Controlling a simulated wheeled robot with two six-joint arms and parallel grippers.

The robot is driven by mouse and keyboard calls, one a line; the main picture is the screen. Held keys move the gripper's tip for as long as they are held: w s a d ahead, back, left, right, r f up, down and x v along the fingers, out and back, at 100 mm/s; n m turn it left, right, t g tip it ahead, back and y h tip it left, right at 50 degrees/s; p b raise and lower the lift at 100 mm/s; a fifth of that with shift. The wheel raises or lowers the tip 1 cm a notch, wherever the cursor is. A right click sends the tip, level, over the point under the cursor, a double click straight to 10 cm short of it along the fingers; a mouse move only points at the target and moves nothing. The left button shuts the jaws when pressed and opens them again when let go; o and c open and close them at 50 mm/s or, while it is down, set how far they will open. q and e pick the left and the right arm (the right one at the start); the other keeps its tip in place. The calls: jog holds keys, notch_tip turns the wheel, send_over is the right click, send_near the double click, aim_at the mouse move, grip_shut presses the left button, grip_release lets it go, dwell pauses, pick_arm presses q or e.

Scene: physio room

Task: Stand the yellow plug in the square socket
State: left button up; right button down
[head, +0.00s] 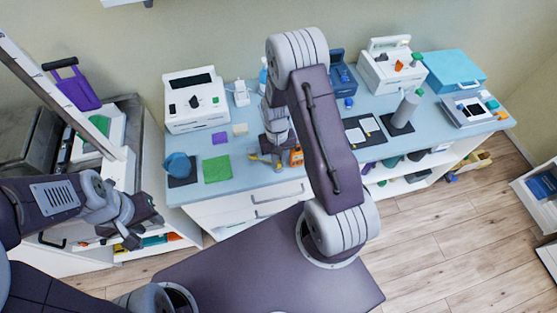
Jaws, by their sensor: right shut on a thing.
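My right gripper (268,160) is low over the blue-grey counter, with its arm crossing the middle of the head view. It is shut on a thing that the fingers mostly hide. A small yellow bit shows at the fingers and seems to be the yellow plug (253,157). An orange block (296,157) stands just right of the fingers; I cannot tell whether they touch. I cannot make out the square socket for sure. My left gripper (141,226) is at the left, away from the counter, and looks open and empty.
The counter (245,180) carries a white device (197,101), a green mat (217,168), a blue cup (178,164) on a dark mat, a grey cylinder (404,110), another white machine (391,66) and a turquoise box (453,71). Floor is clear at lower right.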

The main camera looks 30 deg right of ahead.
jog(key=c, duration=0.9)
grip_release()
jog(key=shift+o, duration=0.2)
jog(key=shift+r+p, duration=3.15)
jog(key=shift+r, duration=0.45)
jog(key=shift+f, duration=0.1)
